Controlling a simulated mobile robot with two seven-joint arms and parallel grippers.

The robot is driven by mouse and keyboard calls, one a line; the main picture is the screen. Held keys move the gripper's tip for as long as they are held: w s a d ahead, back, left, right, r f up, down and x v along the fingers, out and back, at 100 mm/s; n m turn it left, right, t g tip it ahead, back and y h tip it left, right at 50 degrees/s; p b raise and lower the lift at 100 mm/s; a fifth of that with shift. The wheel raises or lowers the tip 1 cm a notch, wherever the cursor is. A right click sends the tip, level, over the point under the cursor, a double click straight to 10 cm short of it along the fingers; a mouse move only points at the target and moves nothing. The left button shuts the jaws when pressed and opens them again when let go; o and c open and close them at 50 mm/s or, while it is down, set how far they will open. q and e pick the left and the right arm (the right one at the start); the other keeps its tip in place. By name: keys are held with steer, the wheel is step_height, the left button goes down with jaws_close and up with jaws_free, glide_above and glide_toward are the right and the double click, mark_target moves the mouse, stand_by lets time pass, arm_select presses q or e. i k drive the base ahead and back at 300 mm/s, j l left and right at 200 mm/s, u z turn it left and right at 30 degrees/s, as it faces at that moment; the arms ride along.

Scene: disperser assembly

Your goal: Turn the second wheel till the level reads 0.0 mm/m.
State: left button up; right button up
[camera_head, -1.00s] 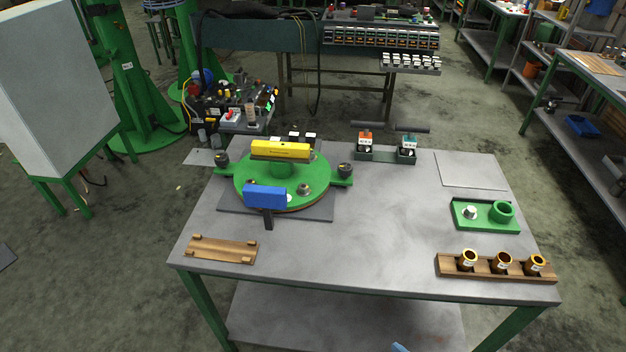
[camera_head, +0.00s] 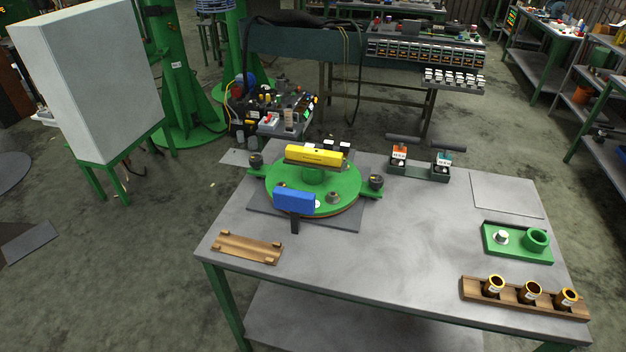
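A yellow level (camera_head: 314,154) lies on top of the round green disperser body (camera_head: 335,194) on the table. A black wheel (camera_head: 256,160) sits on the green lug at the body's left, and another black wheel (camera_head: 376,183) sits on the lug at its right. I cannot tell from the picture which is the second wheel. A blue panel (camera_head: 294,200) on a dark post stands in front of the body; its face is blank from here. No level reading is legible. Neither of my grippers is in view.
The grey table (camera_head: 400,250) is clear in its middle. A wooden rack (camera_head: 247,247) lies front left, a wooden holder with brass cups (camera_head: 530,294) front right. A green tray (camera_head: 518,243) sits at the right. Two handled units (camera_head: 420,166) stand at the back. A white cabinet (camera_head: 88,80) stands left.

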mark_target(256, 160)
steer(key=i+j+u, duration=0.25)
steer(key=j+u, duration=0.2)
steer(key=j, duration=0.3)
steer(key=i+j+u, duration=0.5)
steer(key=j, duration=0.15)
steer(key=i+j+u, duration=0.95)
steer(key=i+l+z, duration=0.1)
steer(key=i+z, duration=0.65)
steer(key=i+j+z, duration=0.2)
steer(key=i+z, duration=0.15)
steer(key=i+l+z, duration=0.15)
steer(key=i+z, duration=0.6)
steer(key=i+j+z, duration=0.15)
steer(key=i+z, duration=0.6)
steer(key=i+j+z, duration=0.3)
steer(key=i, duration=0.2)
steer(key=i+j+z, duration=0.15)
steer(key=i+z, duration=0.2)
steer(key=i+j+z, duration=0.2)
steer(key=z, duration=0.15)
steer(key=i+j+z, duration=0.25)
steer(key=z, duration=0.15)
steer(key=i+j+z, duration=0.35)
steer(key=k, duration=0.1)
